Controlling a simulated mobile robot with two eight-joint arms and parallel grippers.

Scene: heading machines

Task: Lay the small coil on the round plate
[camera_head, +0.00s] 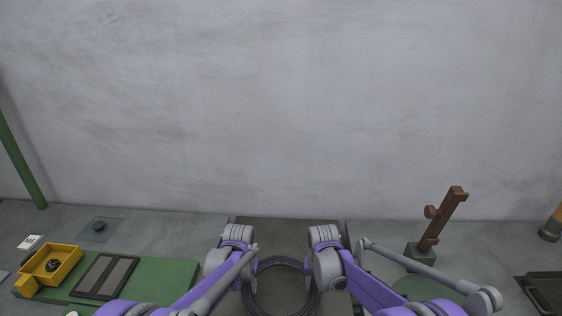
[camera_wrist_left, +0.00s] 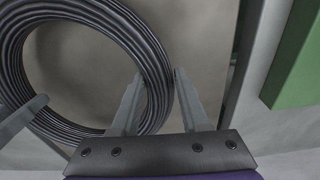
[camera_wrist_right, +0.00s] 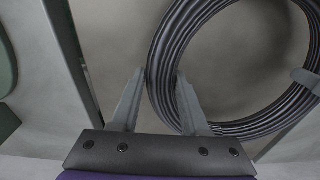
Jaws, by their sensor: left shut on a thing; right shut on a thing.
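The small coil (camera_head: 280,260) is a ring of dark grey wire at the bottom middle of the head view. My left gripper (camera_wrist_left: 158,78) is shut on the coil's left side, one finger inside the ring and one outside. My right gripper (camera_wrist_right: 160,78) is shut on its right side in the same way. The coil (camera_wrist_left: 130,35) looks level over a brown-grey surface; its height above that is unclear. A flat round green plate (camera_head: 412,285) lies to the right, partly hidden behind my right arm.
A brown post (camera_head: 440,225) on a green block stands behind the plate. At left, a green board (camera_head: 160,280) bears a yellow box (camera_head: 68,262) and a dark framed panel (camera_head: 104,276). A dark tray (camera_head: 545,290) is at far right. A grey wall closes the back.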

